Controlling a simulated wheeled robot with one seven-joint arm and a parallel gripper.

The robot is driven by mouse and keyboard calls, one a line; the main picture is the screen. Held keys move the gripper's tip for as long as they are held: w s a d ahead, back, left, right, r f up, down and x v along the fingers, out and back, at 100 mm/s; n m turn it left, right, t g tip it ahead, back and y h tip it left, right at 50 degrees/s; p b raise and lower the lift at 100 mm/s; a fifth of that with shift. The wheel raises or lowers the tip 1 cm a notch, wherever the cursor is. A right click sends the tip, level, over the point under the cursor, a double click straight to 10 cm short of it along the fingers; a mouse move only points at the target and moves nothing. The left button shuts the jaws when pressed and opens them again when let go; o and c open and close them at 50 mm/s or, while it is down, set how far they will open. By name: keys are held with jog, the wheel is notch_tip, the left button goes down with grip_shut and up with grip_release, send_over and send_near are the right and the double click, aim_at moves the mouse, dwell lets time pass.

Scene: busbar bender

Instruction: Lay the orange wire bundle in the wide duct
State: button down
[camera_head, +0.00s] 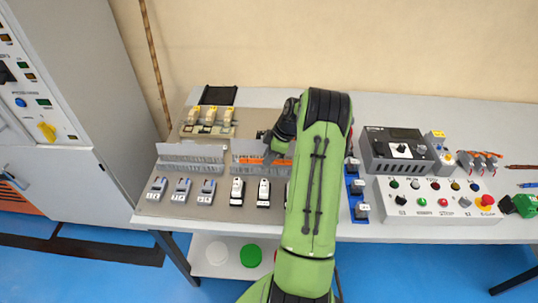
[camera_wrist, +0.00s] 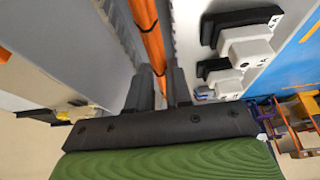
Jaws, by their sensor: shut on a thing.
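The orange wire bundle (camera_wrist: 150,38) runs lengthwise between my fingers in the wrist view, with dark ties around it. My gripper (camera_wrist: 160,88) is shut on it. Grey slotted duct walls (camera_wrist: 187,40) show on both sides of the bundle; whether it rests on the duct floor cannot be told. In the head view, a short length of the bundle (camera_head: 277,162) shows at the right grey duct (camera_head: 246,147), beside my gripper (camera_head: 270,150). My arm hides the right end. Another grey duct section (camera_head: 190,164) lies to the left. Which section is the wide one is unclear.
White and grey devices (camera_head: 236,190) stand in a row in front of the ducts. Yellow-topped parts (camera_head: 210,118) stand behind. A grey cabinet (camera_head: 60,100) stands left.

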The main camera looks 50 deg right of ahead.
jog(key=c, duration=1)
grip_release()
jog(key=shift+o, duration=0.2)
jog(key=p+v, duration=0.3)
jog(key=v, duration=1.3)
